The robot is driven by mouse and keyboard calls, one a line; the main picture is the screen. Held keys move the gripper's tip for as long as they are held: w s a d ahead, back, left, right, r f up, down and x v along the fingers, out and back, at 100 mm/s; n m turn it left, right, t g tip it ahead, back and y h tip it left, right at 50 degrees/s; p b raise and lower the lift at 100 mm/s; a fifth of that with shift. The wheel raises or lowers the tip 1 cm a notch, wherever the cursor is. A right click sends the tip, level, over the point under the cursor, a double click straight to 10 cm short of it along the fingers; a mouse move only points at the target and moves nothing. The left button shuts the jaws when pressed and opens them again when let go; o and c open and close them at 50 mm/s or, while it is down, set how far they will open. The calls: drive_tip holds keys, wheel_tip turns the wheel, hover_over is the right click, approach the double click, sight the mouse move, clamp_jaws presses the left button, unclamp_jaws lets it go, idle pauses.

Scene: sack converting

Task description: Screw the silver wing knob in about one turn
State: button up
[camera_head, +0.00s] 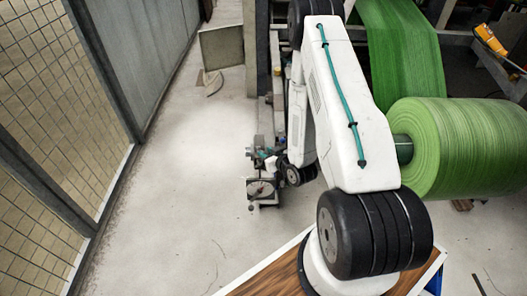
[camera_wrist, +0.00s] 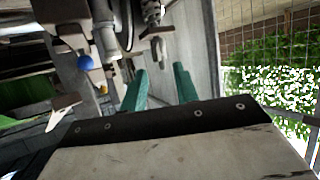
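In the wrist view, my gripper (camera_wrist: 159,70) shows two teal fingers standing apart with a gap between them. Nothing is held in that gap. A small silvery metal part (camera_wrist: 157,42) shows just past the fingertips, below a threaded-looking metal piece (camera_wrist: 152,12). It may be the silver wing knob, but it is too blurred to be sure. In the head view, my gripper is small and partly hidden by my arm, beside a grey metal fixture (camera_head: 262,188) with a round face. The knob cannot be made out there.
A blue ball (camera_wrist: 85,62) and a small yellow part (camera_wrist: 103,89) sit left of my fingers. A large green roll (camera_head: 468,148) stands at the right. An orange handheld unit (camera_head: 490,39) hangs behind it. Mesh fencing (camera_head: 70,90) runs along the left, with clear floor between.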

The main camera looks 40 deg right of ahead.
sight(256, 147)
drive_tip(key=shift+d, duration=0.1)
drive_tip(key=w+f+y, duration=0.1)
drive_tip(key=w, duration=0.1)
drive_tip(key=w+f+n+y, duration=0.1)
drive_tip(key=w, duration=0.1)
drive_tip(key=w+f+n+y, duration=0.1)
drive_tip(key=w, duration=0.2)
drive_tip(key=shift+a, duration=0.3)
idle(0.3)
clamp_jaws()
